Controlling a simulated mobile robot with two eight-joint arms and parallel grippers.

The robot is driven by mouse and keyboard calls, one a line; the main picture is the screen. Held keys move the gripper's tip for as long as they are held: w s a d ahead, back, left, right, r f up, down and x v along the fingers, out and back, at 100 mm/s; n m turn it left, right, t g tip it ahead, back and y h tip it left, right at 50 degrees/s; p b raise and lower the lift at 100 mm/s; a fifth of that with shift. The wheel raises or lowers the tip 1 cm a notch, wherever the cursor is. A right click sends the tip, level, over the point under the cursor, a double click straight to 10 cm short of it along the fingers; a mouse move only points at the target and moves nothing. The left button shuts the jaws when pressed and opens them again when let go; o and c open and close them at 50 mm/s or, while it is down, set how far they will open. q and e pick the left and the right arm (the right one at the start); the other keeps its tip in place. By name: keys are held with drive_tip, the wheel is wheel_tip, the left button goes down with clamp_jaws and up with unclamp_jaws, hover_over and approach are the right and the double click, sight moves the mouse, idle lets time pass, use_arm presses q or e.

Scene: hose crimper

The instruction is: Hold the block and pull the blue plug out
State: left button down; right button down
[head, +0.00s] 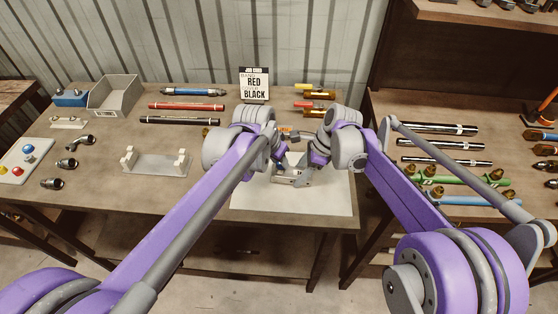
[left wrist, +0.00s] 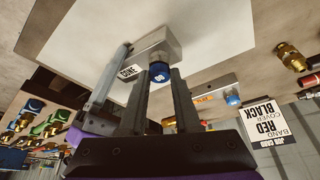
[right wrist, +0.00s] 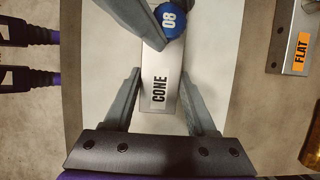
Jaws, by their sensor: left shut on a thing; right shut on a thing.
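The metal block (right wrist: 160,103) carries a label reading CONE. Its blue plug (right wrist: 171,20), marked 08, sits at one end of it. The block (left wrist: 161,42) and plug (left wrist: 160,71) also show in the left wrist view, with the plug seated against the block. My right gripper (right wrist: 162,72) is shut on the block, one finger along each side. My left gripper (left wrist: 161,80) is shut on the plug, its fingertips on either side of it. In the head view both grippers meet over the white mat (head: 325,198), and my arms partly hide the block.
A second block (right wrist: 293,35), labelled FLAT, stands close by with its own blue plug (left wrist: 232,98). A job card (head: 254,83) reads RED and BLACK. Hoses (head: 186,106), a grey bin (head: 115,94) and a white rack (head: 157,163) lie left. Brass fittings (head: 320,94) lie behind.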

sight(280, 165)
use_arm(q)
drive_tip(key=shift+w+a+r, duration=0.1)
drive_tip(key=shift+a+r, duration=0.1)
drive_tip(key=shift+r, duration=0.1)
use_arm(e)
drive_tip(key=shift+d, duration=0.15)
use_arm(q)
drive_tip(key=shift+d+r, duration=0.15)
drive_tip(key=shift+r, duration=0.55)
drive_tip(key=shift+d+r, duration=0.15)
drive_tip(key=shift+r, duration=3.05)
drive_tip(key=shift+d, duration=0.1)
use_arm(e)
drive_tip(key=shift+c, duration=0.6)
unclamp_jaws()
drive_tip(key=shift+a, duration=0.2)
drive_tip(key=v, duration=1.2)
drive_tip(key=shift+d, duration=0.15)
